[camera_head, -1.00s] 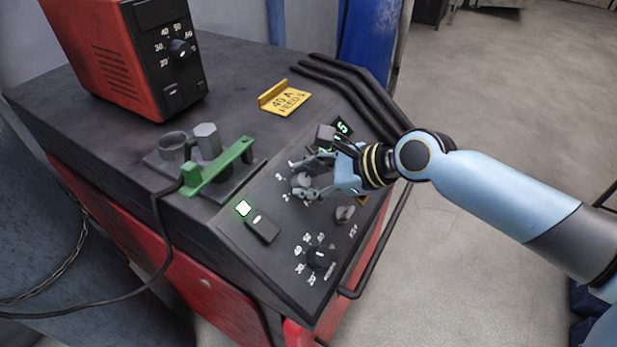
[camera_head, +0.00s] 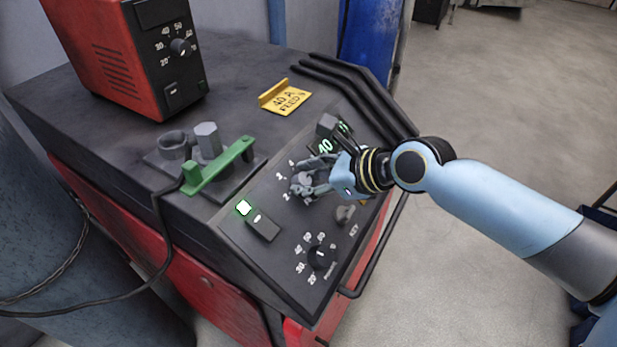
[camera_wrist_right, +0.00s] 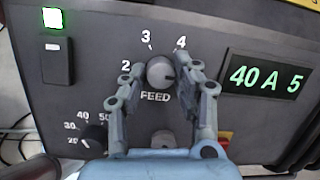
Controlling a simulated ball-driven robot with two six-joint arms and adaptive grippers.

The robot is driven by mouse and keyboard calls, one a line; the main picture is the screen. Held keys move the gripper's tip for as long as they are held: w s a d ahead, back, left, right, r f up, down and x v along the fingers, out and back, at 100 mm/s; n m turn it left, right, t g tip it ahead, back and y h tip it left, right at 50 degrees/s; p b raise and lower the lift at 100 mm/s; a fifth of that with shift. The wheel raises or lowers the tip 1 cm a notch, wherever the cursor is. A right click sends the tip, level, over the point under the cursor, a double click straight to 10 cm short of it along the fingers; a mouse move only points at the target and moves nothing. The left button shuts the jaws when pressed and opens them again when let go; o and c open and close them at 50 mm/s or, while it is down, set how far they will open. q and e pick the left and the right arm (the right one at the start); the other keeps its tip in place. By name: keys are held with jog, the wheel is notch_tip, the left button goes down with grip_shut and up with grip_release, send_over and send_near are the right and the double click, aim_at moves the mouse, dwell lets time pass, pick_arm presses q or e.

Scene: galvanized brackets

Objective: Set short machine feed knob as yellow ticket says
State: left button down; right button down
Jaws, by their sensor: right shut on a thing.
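The short machine's sloped dark panel (camera_head: 285,228) carries the grey feed knob (camera_wrist_right: 160,72), labelled FEED, with 2, 3 and 4 visible around it. The knob's dark mark appears to point right. My right gripper (camera_wrist_right: 162,76) is shut on the feed knob, one finger on each side. In the head view my right gripper (camera_head: 304,183) partly covers the knob. The green display (camera_wrist_right: 265,80) reads 40 A 5. The yellow ticket (camera_head: 286,98) on the machine's top reads 40 A FEED and a last digit, which looks like 3 but is small. My left gripper is not in view.
Another knob (camera_head: 319,256) with a scale, a black switch (camera_head: 262,229), a lit green lamp (camera_head: 244,208) and a key knob (camera_head: 345,214) share the panel. A taller red machine (camera_head: 118,62) stands behind left. A green clamp (camera_head: 217,167) and dark hoses (camera_head: 355,85) lie nearby.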

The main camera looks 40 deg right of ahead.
jog(key=c, duration=1)
grip_release()
jog(key=shift+f, duration=0.1)
jog(key=shift+s+d, duration=0.1)
jog(key=shift+s, duration=0.1)
jog(key=v, duration=1.1)
jog(key=shift+s+r, duration=0.2)
jog(key=shift+r, duration=0.15)
jog(key=shift+d, duration=0.1)
